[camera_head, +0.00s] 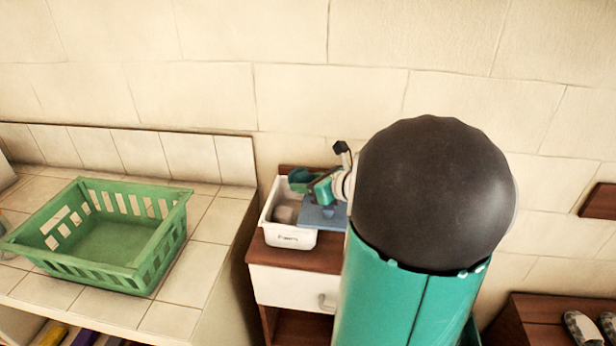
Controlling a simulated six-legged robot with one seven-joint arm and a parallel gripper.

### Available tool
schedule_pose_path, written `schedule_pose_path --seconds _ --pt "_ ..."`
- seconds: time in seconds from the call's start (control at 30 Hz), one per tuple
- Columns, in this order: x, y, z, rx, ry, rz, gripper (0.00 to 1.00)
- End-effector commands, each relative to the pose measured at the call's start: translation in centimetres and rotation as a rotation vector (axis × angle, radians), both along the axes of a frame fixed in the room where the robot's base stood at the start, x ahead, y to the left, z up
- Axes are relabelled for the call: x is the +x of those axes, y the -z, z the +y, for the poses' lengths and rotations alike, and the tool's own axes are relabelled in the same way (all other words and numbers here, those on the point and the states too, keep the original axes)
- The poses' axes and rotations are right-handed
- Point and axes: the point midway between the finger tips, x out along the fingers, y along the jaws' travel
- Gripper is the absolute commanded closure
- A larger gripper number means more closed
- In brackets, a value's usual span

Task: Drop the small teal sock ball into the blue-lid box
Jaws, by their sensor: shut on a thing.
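The blue-lid box is a small white box (291,238) with dark lettering on its front. It stands on the brown top of a small cabinet. Its blue lid (318,217) lies to the right, and the box's left part is open, with a greyish rounded thing inside. My gripper (304,183) is above the box, reaching in from the right. It is shut on a small dark teal thing (298,175), which looks like the sock ball; its outline is hard to separate from the teal gripper parts. My large arm link hides what lies right of the box.
A green slatted basket (107,242) stands on the tiled counter (203,265) at left and looks empty. The cabinet (291,289) has a white drawer. A brown shelf (540,307) with patterned shoes is at lower right. The tiled wall is close behind.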

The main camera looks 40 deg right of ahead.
Motion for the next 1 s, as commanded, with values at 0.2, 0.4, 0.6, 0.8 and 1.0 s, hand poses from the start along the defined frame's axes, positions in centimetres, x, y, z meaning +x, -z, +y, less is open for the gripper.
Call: schedule_pose_path --seconds 0.2,0.4,0.6,0.8,1.0 --pt "0.1 0.0 -0.1 0.0 0.0 0.0 0.51" --pt "0.1 0.0 -0.1 0.0 0.0 0.0 0.31" --pt "0.0 -0.1 -0.1 0.0 0.0 0.0 0.31" --pt "-1.8 -0.9 -0.3 -0.003 0.002 -0.001 0.31" --pt "-5.7 -2.5 -0.7 -0.004 0.004 -0.002 0.31"
